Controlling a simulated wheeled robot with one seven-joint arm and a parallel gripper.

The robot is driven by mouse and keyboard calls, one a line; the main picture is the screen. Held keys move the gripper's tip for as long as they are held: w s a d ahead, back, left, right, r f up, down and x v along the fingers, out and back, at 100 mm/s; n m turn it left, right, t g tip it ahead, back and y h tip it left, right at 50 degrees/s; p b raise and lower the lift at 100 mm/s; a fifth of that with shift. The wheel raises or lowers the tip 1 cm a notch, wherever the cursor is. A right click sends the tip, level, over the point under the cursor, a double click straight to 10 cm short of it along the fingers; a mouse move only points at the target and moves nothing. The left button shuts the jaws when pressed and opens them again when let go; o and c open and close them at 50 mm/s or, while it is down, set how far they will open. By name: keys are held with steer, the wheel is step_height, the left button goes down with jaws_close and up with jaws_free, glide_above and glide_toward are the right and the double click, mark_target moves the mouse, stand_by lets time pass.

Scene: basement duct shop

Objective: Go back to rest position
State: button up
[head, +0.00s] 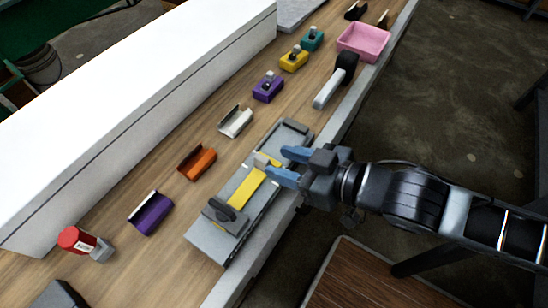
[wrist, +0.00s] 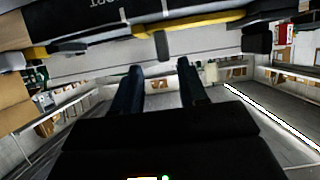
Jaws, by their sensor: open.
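My gripper (head: 277,161) reaches in from the right in the head view. Its two blue fingers are apart and nothing shows held between them. The fingertips are at or over the right edge of a long grey fixture (head: 212,239) on the bench, near a small light grey block (head: 264,160) at the end of a yellow strip (head: 246,188). I cannot tell whether the fingers touch the fixture. In the wrist view, the fingers (wrist: 158,70) are apart, with a grey tab and a yellow bar (wrist: 190,24) beyond them.
The wooden bench (head: 110,262) also carries a purple channel (head: 152,213), an orange channel (head: 197,162), a white channel (head: 236,122), a red-capped piece (head: 75,240), several coloured blocks and a pink bin (head: 363,42). A white box (head: 130,100) lines the back.

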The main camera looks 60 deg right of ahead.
steer(key=shift+s+r, duration=0.1)
steer(key=shift+s, duration=0.1)
stand_by(0.5)
steer(key=s+a+r, duration=0.2)
steer(key=s, duration=0.4)
steer(key=s+a+r+t, duration=0.1)
steer(key=s+a+r, duration=0.1)
steer(key=s, duration=0.5)
steer(key=shift+s+a+r, duration=0.25)
steer(key=shift+s+a, duration=0.05)
steer(key=shift+a, duration=0.05)
